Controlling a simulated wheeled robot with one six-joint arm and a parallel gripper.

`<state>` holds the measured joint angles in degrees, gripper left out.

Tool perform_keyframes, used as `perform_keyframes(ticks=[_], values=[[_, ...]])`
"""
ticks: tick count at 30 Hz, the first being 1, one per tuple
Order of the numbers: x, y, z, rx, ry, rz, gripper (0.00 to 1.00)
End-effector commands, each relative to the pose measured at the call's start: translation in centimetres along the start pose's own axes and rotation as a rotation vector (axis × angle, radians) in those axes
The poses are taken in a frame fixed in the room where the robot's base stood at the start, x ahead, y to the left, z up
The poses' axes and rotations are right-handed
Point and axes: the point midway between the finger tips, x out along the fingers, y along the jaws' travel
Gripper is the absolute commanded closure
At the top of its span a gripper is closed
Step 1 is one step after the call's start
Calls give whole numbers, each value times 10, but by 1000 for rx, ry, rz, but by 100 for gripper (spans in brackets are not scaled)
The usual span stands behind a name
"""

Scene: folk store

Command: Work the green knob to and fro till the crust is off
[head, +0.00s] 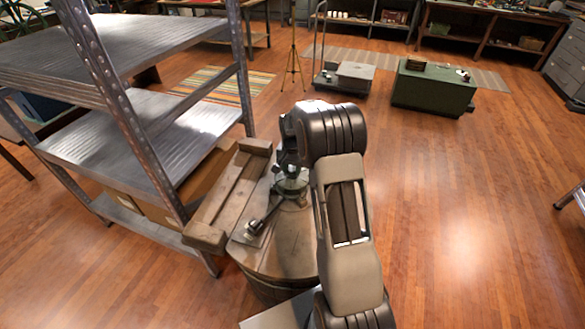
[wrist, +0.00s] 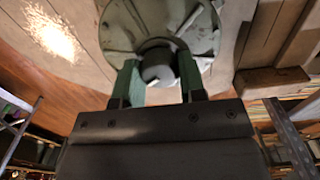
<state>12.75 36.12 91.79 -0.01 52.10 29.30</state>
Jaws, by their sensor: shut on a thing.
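The knob (wrist: 158,72) shows in the wrist view as a dark, rounded stub at the near edge of a round grey-green plate (wrist: 203,42). Pale, flaky patches of crust (wrist: 178,12) lie on the plate. My gripper (wrist: 158,62) has its two green fingers on either side of the knob, shut on it. In the head view the green fitting (head: 291,187) sits on a round wooden barrel top (head: 290,235), with my gripper (head: 288,163) coming down over it. My wrist and arm hide part of the fitting there.
A dark-handled tool (head: 264,212) lies on the barrel top beside the fitting. A wooden beam frame (head: 225,195) stands close left, then a metal shelf rack (head: 130,125). A green chest (head: 432,88) stands farther back.

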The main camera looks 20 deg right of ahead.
Motion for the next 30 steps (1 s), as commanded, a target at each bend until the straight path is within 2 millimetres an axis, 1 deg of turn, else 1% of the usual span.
perform_keyframes(ticks=[7,8,15,21,24,26,29,30], values=[[-1,0,0,-1,1,-1,86],[-1,0,0,-1,1,-1,60],[0,0,0,-1,1,0,37],[0,0,0,-2,0,0,37],[-4,0,0,-2,1,-1,37],[-9,0,0,-2,2,-1,37],[-24,0,0,-2,3,-2,37],[-31,0,-1,-2,5,-3,37]])
